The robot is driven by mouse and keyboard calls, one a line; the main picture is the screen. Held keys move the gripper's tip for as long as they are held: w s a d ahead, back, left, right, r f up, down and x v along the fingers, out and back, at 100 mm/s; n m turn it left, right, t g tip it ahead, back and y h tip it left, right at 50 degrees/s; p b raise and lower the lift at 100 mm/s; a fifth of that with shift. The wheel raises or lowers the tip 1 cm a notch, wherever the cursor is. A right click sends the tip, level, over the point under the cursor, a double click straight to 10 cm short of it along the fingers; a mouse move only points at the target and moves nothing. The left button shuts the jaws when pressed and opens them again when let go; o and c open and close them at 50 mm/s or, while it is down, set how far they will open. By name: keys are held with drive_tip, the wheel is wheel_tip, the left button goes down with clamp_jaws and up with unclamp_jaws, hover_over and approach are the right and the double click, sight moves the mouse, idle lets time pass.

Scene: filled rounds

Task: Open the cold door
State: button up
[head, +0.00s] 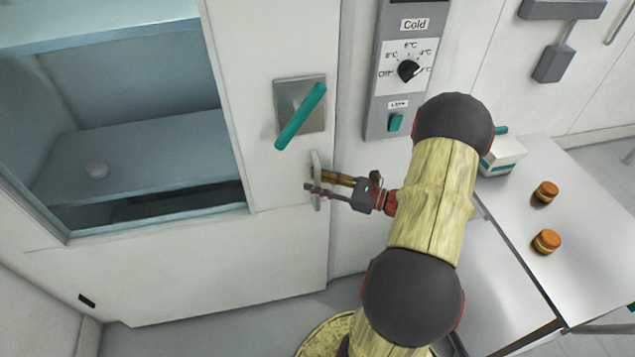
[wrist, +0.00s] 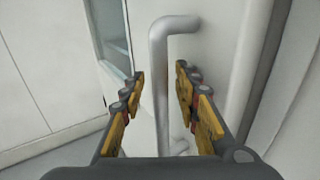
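The cold door (head: 285,225) is a white panel with a large window, and it looks shut. A teal lever (head: 300,117) on a metal plate sits tilted on its right side. A vertical metal bar handle (head: 317,180) is below the lever; it also shows in the wrist view (wrist: 160,85). My gripper (head: 316,182) is at this bar. In the wrist view my gripper (wrist: 158,85) is open, with one yellow-padded finger on each side of the bar and gaps between the pads and the bar.
A grey control panel (head: 383,120) labelled Cold, with a dial, is right of the door. A steel table (head: 510,235) on the right holds two orange-brown rounds (head: 546,241) and a white box (head: 503,156). Floor shows below the door.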

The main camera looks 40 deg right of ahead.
drive_tip(key=shift+c, duration=0.5)
clamp_jaws()
idle(0.3)
